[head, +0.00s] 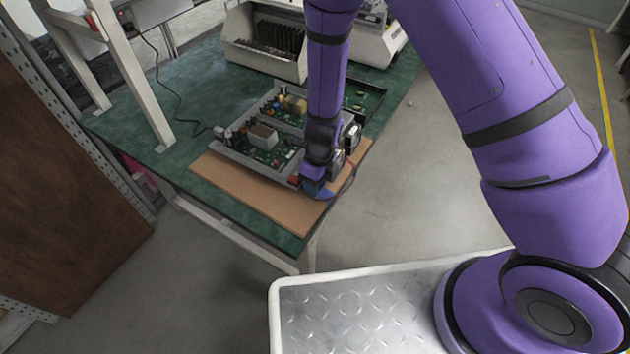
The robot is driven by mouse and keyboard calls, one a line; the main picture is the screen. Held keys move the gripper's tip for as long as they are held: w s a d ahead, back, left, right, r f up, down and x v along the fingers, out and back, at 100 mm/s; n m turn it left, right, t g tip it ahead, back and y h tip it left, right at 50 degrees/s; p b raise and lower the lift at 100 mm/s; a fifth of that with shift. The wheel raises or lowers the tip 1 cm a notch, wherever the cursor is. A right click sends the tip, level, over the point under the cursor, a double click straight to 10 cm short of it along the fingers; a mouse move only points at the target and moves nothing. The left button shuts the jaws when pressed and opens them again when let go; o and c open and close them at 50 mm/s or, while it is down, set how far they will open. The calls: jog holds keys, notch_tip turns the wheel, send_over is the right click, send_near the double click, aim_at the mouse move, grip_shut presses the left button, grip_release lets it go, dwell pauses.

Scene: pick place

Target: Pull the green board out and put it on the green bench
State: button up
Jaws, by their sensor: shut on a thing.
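The green board (284,155), a circuit board with parts on it, sits in a grey open chassis (237,156) on the green bench (190,75). My gripper (314,188) points down at the front right corner of the chassis, at the board's right end. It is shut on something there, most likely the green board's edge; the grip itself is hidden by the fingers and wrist. The board looks flat and still within the chassis outline.
A brown mat (240,188) lies along the bench's front edge under the chassis. Beige equipment cases (262,45) stand at the back. A black cable (170,95) and a white upright (140,95) are at the left. The bench's left surface is mostly clear.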

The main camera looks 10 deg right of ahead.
jog(key=shift+f, duration=1.75)
jog(key=o, duration=0.9)
jog(key=c, duration=0.3)
jog(key=shift+c, duration=0.2)
jog(key=shift+r, duration=3.5)
jog(key=shift+r, duration=0.1)
